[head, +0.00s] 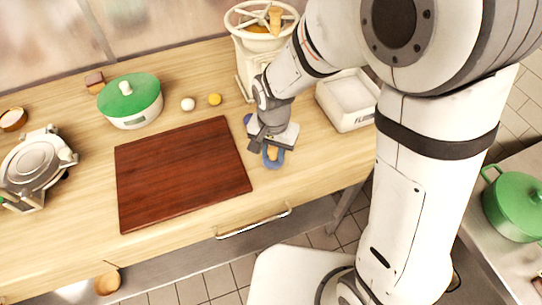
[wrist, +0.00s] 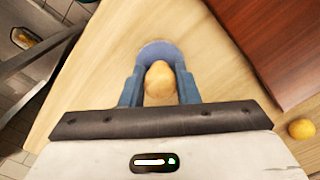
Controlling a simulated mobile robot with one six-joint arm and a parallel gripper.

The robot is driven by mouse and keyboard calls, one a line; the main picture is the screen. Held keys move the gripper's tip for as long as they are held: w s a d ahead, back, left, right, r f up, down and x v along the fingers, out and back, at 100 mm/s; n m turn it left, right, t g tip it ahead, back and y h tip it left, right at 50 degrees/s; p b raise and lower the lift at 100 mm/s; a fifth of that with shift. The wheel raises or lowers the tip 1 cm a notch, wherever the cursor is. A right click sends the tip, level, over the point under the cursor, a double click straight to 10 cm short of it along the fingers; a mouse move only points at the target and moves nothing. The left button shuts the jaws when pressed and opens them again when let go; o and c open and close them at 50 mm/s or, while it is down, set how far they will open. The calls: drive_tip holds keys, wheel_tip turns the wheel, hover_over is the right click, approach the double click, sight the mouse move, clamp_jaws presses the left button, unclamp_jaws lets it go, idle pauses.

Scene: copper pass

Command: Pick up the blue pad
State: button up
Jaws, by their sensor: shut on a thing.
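My gripper (wrist: 159,72) reaches down over the wooden counter, with its two blue fingers on either side of a tan, egg-shaped thing (wrist: 159,84). It is shut on this thing. A blue round pad (wrist: 157,47) shows just beyond the fingertips in the wrist view, partly hidden by the tan thing. Whether the tan thing rests on the pad I cannot tell. In the head view, the tan thing (head: 272,153) shows with blue around it, right of the cutting board. Another small blue patch (head: 247,119) shows beside my wrist, mostly hidden.
The dark red cutting board (head: 180,170) lies left of my gripper. A cream machine (head: 245,70) and a white bin (head: 348,100) stand behind. A yellow ball (head: 214,99), a white ball (head: 187,104) and a green-lidded pot (head: 130,100) stand farther left. The counter's front edge is close.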

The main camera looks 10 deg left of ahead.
sight(273, 149)
drive_tip(key=c, duration=0.3)
drive_tip(key=shift+r, duration=0.4)
wheel_tip(273, 149, up, 9)
drive_tip(key=shift+r+b, duration=0.1)
drive_tip(key=shift+b, duration=0.2)
drive_tip(key=o, duration=0.4)
drive_tip(key=shift+c, duration=1.5)
